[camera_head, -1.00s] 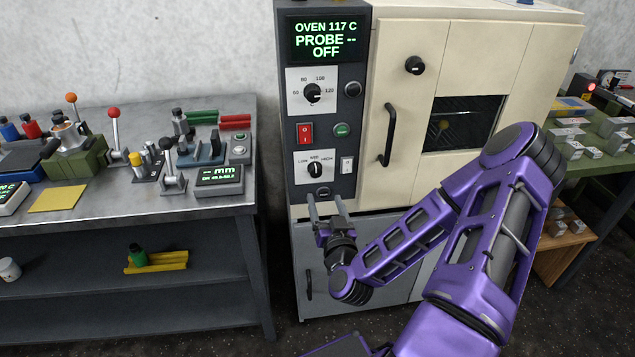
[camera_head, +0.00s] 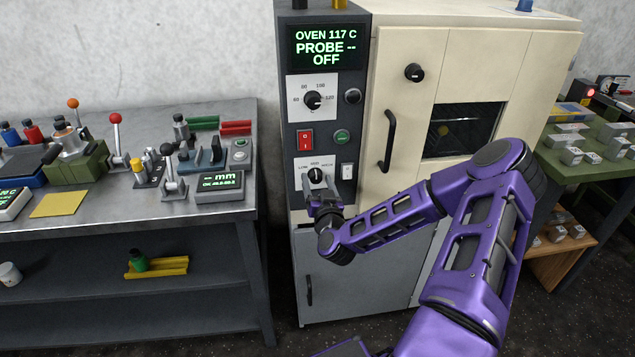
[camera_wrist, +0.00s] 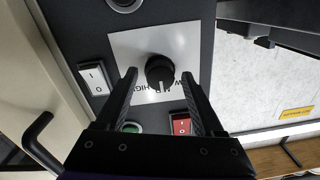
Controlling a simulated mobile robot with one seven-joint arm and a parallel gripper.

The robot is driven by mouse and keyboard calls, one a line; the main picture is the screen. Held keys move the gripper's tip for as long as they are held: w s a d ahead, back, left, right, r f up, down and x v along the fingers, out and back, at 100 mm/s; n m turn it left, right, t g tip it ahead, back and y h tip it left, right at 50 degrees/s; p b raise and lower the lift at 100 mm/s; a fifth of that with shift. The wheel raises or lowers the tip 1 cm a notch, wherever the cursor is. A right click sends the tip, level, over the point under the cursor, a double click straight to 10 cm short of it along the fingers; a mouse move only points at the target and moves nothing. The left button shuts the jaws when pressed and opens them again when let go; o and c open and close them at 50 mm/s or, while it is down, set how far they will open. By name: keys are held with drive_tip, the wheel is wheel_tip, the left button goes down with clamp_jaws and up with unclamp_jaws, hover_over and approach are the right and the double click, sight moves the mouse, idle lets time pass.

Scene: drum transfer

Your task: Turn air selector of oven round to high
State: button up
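The air selector (camera_head: 315,175) is a round black knob on a white plate marked LOW, MED and HIGH, low on the oven's dark control panel. Its white pointer line points up toward MED in the head view. In the wrist view the knob (camera_wrist: 160,70) appears upside down, with its pointer downward and HIGH to its left. My gripper (camera_head: 317,192) is at the panel just below the knob in the head view. In the wrist view my gripper (camera_wrist: 159,75) is open, with one fingertip on each side of the knob and visible gaps. I cannot tell how deep the fingers reach.
A white rocker switch (camera_head: 347,171) sits right of the knob. A red switch (camera_head: 305,139) and a green button (camera_head: 342,137) are above it. The oven door handle (camera_head: 388,141) stands out to the right. A metal workbench (camera_head: 100,215) is at the left.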

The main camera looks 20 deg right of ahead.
clamp_jaws()
idle(0.3)
drive_tip(key=m+b, duration=0.2)
drive_tip(key=m, duration=0.2)
drive_tip(key=shift+f+m, duration=0.15)
drive_tip(key=shift+m, duration=0.25)
drive_tip(key=shift+m+b, duration=1)
drive_tip(key=shift+m, duration=1.4)
drive_tip(key=shift+o, duration=0.7)
unclamp_jaws()
